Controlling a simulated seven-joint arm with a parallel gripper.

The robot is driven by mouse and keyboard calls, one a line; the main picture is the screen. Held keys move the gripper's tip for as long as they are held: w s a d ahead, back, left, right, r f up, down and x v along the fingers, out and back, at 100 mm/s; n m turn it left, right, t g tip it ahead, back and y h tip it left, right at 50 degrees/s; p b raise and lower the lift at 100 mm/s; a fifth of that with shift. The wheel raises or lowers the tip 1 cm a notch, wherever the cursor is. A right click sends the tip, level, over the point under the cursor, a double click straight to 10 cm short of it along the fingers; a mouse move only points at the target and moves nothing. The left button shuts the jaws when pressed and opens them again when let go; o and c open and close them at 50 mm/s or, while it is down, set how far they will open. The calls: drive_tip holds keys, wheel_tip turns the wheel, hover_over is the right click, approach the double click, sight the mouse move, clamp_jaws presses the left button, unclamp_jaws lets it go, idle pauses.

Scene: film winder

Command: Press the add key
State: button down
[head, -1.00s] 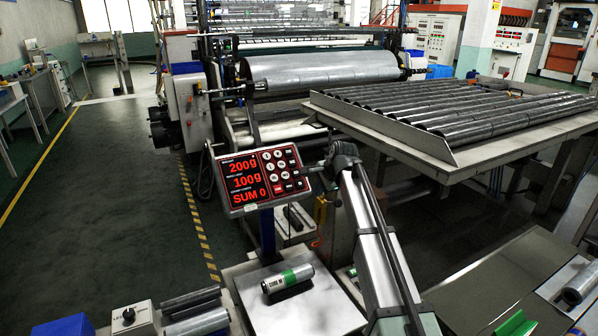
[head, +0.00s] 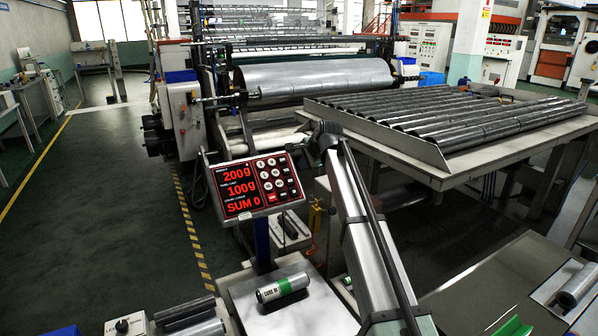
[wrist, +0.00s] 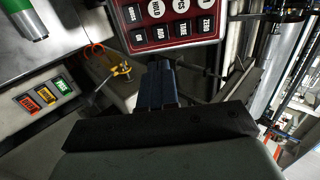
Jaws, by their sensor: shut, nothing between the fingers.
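The weighing display (head: 246,188) stands on a post, showing 200g, 100g and SUM 0 in red. In the wrist view, the keypad (wrist: 151,40) is at the top, partly cut off. The key that appears to read ADD (wrist: 168,30) is in its bottom row. My gripper (wrist: 165,68) is shut and empty, with its tips just below the keypad in that picture, seemingly apart from it. In the head view, my gripper (head: 324,134) is right of the display's upper edge; its tips are hard to make out.
A core with a green band (head: 283,287) lies on the metal plate below the display. A table with dark rollers (head: 450,115) stands at the right. Green, orange and red switches (wrist: 45,96) show at the wrist view's left. A control box (head: 128,323) is at lower left.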

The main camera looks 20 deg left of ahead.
sight(291, 181)
drive_tip(key=x, duration=1.3)
drive_tip(key=shift+f, duration=0.15)
drive_tip(key=shift+x, duration=0.9)
drive_tip(key=v, duration=1.4)
drive_tip(key=shift+r, duration=0.35)
drive_tip(key=shift+s+d, duration=0.15)
